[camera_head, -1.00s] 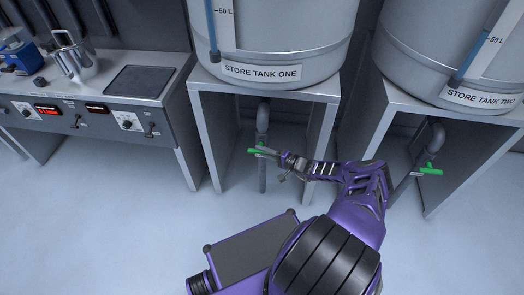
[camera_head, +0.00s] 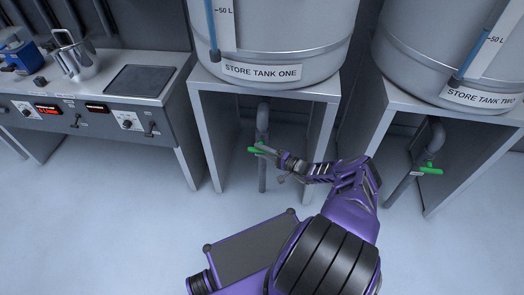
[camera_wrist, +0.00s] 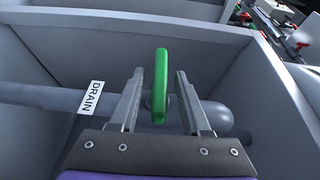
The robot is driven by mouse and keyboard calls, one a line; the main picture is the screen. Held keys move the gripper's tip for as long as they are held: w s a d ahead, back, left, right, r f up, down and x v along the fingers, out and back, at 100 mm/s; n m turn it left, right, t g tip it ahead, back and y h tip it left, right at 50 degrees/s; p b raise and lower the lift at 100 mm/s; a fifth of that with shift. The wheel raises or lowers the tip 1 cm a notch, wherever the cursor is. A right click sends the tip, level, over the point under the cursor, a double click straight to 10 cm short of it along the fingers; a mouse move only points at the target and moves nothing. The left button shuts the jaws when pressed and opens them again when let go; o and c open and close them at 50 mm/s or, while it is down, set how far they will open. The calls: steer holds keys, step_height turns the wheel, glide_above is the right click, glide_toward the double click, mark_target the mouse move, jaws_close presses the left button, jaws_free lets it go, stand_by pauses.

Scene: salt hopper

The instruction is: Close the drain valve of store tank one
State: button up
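The green drain valve handle (camera_head: 257,150) of store tank one sits on the grey drain pipe (camera_head: 262,125) under the tank labelled STORE TANK ONE (camera_head: 262,73). In the wrist view the green handle (camera_wrist: 160,86) stands between my two gripper fingers, and the grey pipe (camera_wrist: 45,96) with its DRAIN label (camera_wrist: 91,97) runs crosswise behind them. My gripper (camera_wrist: 158,80) is open around the handle, with a visible gap on each side. In the head view my gripper (camera_head: 268,151) is at the handle, partly covering it.
Store tank two (camera_head: 455,45) stands at the right with its own green handle (camera_head: 430,170). The frame legs (camera_head: 205,140) of tank one's stand flank the pipe. A bench (camera_head: 130,85) with a steel jug (camera_head: 75,55) is at the left. The floor in front is clear.

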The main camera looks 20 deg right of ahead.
steer(key=shift+d, duration=0.1)
steer(key=shift+s+d, duration=0.35)
steer(key=shift+s, duration=0.05)
steer(key=v, duration=1.6)
steer(key=shift+s+p, duration=0.25)
steer(key=shift+p, duration=0.2)
steer(key=shift+w, duration=0.1)
